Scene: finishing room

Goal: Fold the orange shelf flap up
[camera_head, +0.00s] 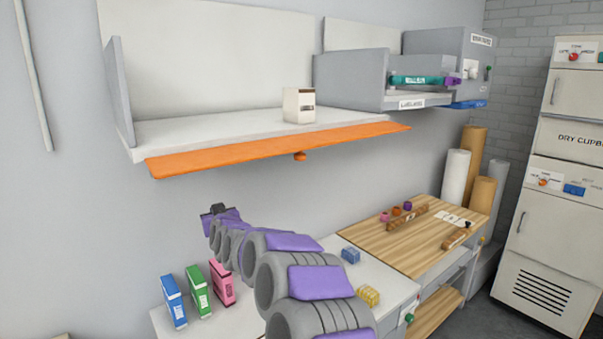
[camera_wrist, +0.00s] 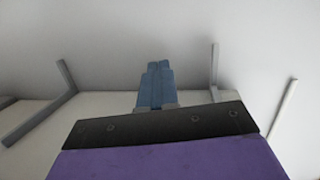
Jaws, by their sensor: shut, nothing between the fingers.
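The orange shelf flap (camera_head: 240,152) runs along the front edge of the white wall shelf (camera_head: 190,128). It hangs slanting down and outward from that edge, with a small orange knob (camera_head: 300,156) under its lower edge. My gripper (camera_head: 212,209) is below the flap and apart from it, left of the knob, in front of the grey wall. In the wrist view my gripper's blue-grey fingers (camera_wrist: 158,66) are together with nothing between them. The orange flap does not show in the wrist view.
A small white box (camera_head: 299,106) stands on the shelf. Right of it is a grey open unit (camera_head: 350,82) with a teal roll. Below are a white counter (camera_head: 240,318) with several coloured boxes and a wooden worktop (camera_head: 385,245). The wall space under the flap is clear.

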